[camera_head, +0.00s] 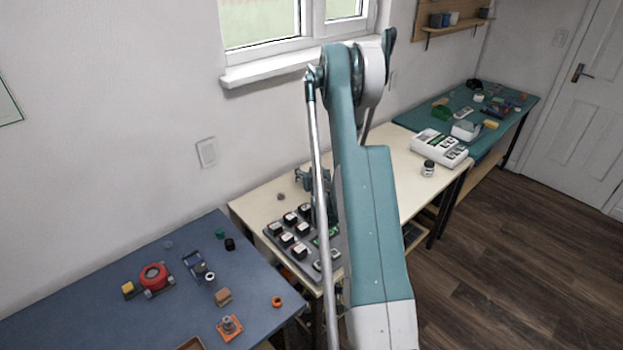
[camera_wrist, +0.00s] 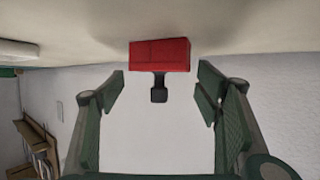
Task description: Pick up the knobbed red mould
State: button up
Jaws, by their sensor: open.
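The knobbed red mould (camera_wrist: 160,55) is a red block with a dark knob, seen in the wrist view at the top centre. Its knob points down the picture, into the space between the fingertips. My gripper (camera_wrist: 160,88) is open and empty, with one green-padded finger on each side of the knob. I see a gap between the knob and each finger. In the head view my gripper (camera_head: 312,182) is low over the cream table, partly behind my arm. I cannot make out the mould there; my arm probably hides it.
A grey tray (camera_head: 268,240) with several dark-and-white pieces stands on the cream table (camera_head: 250,204) close to my gripper. A white device (camera_head: 440,146) and a small jar (camera_head: 428,168) stand further right. A blue table (camera_head: 95,318) at left holds several small parts.

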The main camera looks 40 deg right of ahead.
jog(key=c, duration=1.2)
jog(key=shift+r, duration=0.15)
jog(key=shift+r+p, duration=0.8)
jog(key=shift+r, duration=4.05)
